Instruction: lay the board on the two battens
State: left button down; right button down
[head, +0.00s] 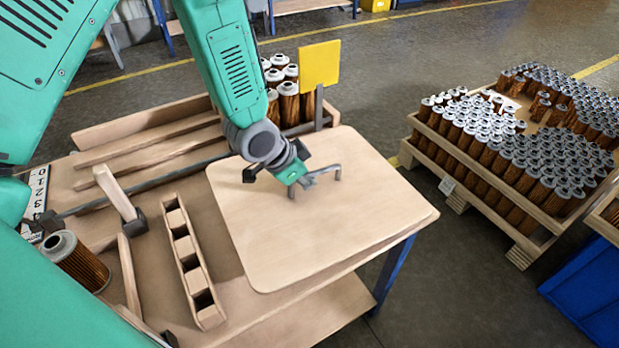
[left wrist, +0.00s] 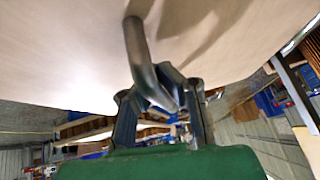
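The board (head: 320,225) is a pale wooden panel with rounded corners and a grey bar handle (head: 325,170) on top. It covers the right part of the workbench and reaches past its front right edge. I cannot tell whether it rests or hangs just above the top. My left gripper (head: 303,180) is at the handle from above. In the left wrist view its fingers (left wrist: 160,105) close around the handle (left wrist: 143,60) under the board's pale face (left wrist: 75,60). Two long wooden strips (head: 150,139), likely the battens, lie at the back left, clear of the board. My right gripper is not in view.
A long bar clamp (head: 160,181) and a narrow slotted wooden block (head: 189,258) lie left of the board. Filter cartridges (head: 289,98) and a yellow card (head: 319,65) stand behind it. One cartridge (head: 76,262) is at left.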

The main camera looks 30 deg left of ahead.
pick_arm(q)
jog(key=shift+d+f+b, duration=0.1)
jog(key=shift+f+b, duration=0.35)
jog(key=shift+f, duration=0.4)
jog(key=c, duration=1.6)
grip_release()
jog(key=shift+c, duration=0.2)
jog(key=shift+s+f, duration=0.1)
jog(key=v, duration=1)
jog(key=shift+r, duration=0.25)
jog(key=shift+v, duration=0.75)
